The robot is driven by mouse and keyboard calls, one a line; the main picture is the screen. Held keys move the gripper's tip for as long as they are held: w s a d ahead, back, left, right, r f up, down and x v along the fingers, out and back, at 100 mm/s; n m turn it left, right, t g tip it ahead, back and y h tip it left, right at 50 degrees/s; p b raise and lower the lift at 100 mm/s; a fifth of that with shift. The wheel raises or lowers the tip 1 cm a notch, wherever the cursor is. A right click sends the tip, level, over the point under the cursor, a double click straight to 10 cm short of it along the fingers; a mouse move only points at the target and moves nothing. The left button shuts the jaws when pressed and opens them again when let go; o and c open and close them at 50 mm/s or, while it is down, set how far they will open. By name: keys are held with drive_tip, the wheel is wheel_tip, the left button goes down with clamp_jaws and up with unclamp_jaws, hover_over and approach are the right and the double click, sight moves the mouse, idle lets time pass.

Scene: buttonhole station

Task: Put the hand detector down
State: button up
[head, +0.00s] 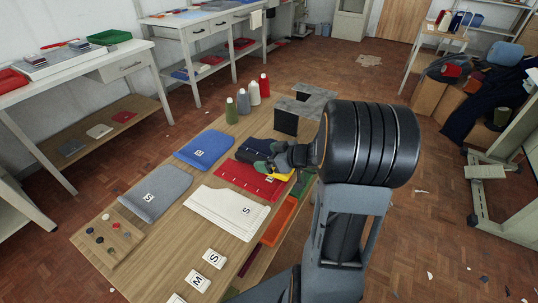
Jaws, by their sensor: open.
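My gripper (266,168) is low over the far right part of the wooden worktable, with dark jaws that show green at the tips. It is open. A small yellow thing (281,176) shows just under and beside the jaws; it may be the hand detector, but I cannot tell for sure. My wrist and arm hide part of it. I cannot tell whether the jaws touch it.
The worktable (215,229) holds a blue piece (205,149), grey piece (155,192), red piece (251,179), white piece (228,210) and size cards (214,258). Thread cones (253,93) and a dark upright panel (286,122) stand behind. An orange tray (279,221) lies along the right.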

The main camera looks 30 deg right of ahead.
drive_tip(key=v, duration=1.2)
drive_tip(key=a+g, duration=0.1)
drive_tip(key=a, duration=0.2)
drive_tip(key=s+a+f+m+g, duration=0.1)
drive_tip(key=a+g, duration=0.1)
drive_tip(key=a, duration=0.1)
drive_tip(key=s+a+g, duration=0.1)
drive_tip(key=a+g, duration=0.1)
drive_tip(key=a, duration=0.1)
drive_tip(key=shift+s+f+b, duration=0.1)
drive_tip(key=shift+f+b, duration=0.1)
drive_tip(key=shift+b, duration=0.1)
drive_tip(key=s+a+m+g+h, duration=0.2)
drive_tip(key=a, duration=0.1)
drive_tip(key=s+a+m+g+h, duration=0.1)
drive_tip(key=shift+s+a+f+h, duration=0.3)
drive_tip(key=shift+a+f+h, duration=0.05)
drive_tip(key=shift+a+h, duration=0.05)
drive_tip(key=shift+s+a+r+m+h, duration=0.1)
drive_tip(key=shift+s+a+m+h, duration=0.1)
drive_tip(key=shift+m+h, duration=0.2)
drive_tip(key=shift+s+a+r+m+h, duration=0.2)
drive_tip(key=shift+m+h, duration=0.1)
drive_tip(key=shift+h, duration=0.2)
drive_tip(key=shift+a+r+m+t+h, duration=0.2)
drive_tip(key=shift+r+m+t+h, duration=0.15)
drive_tip(key=shift+m+h, duration=0.35)
drive_tip(key=shift+c, duration=0.2)
